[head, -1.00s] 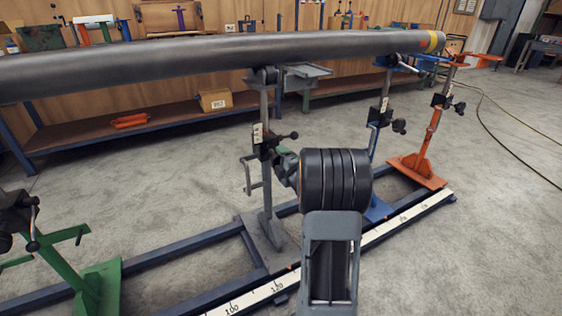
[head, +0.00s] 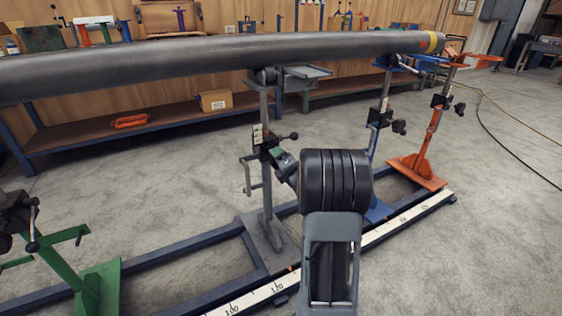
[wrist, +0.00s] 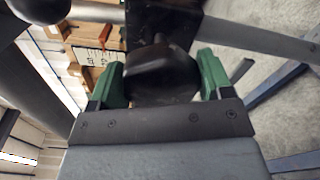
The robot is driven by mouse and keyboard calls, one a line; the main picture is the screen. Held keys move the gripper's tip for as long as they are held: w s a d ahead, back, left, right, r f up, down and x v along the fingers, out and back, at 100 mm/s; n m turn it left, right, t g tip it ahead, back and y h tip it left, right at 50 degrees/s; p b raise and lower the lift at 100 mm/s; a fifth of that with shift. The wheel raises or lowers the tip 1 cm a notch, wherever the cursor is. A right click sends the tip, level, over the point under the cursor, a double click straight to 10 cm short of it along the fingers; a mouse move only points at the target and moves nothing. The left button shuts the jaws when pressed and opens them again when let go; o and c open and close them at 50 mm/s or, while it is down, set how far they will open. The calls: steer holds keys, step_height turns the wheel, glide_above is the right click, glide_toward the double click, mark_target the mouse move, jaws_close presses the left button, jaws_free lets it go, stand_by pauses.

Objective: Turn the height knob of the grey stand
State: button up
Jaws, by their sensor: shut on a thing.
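The grey stand (head: 267,200) stands upright on the blue rail frame, under the long pipe (head: 200,62). My gripper (head: 280,156) reaches its clamp block from the right, with my dark wrist hiding part of it in the head view. In the wrist view the black height knob (wrist: 160,72) sits between the green fingers of my gripper (wrist: 161,80), which are shut on it. A ball-ended lever (head: 292,136) sticks out at the right of the block, above my fingers. A crank handle (head: 247,170) is on the stand's left side.
A green stand (head: 85,270) is at the lower left. A blue stand (head: 380,150) and an orange stand (head: 428,145) stand to the right. A measuring scale (head: 385,233) runs along the rail. A workbench (head: 90,135) is behind. Open floor lies at the right.

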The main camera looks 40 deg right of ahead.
stand_by(0.3)
steer(key=o, duration=0.9)
steer(key=shift+s+a+p, duration=0.3)
steer(key=shift+s+p, duration=0.25)
steer(key=shift+s, duration=1.75)
steer(key=shift+s+a+p, duration=0.3)
steer(key=shift+s+p, duration=0.25)
steer(key=shift+s, duration=1.75)
steer(key=shift+s+a+p, duration=0.3)
steer(key=shift+s+p, duration=0.25)
steer(key=shift+s, duration=1.75)
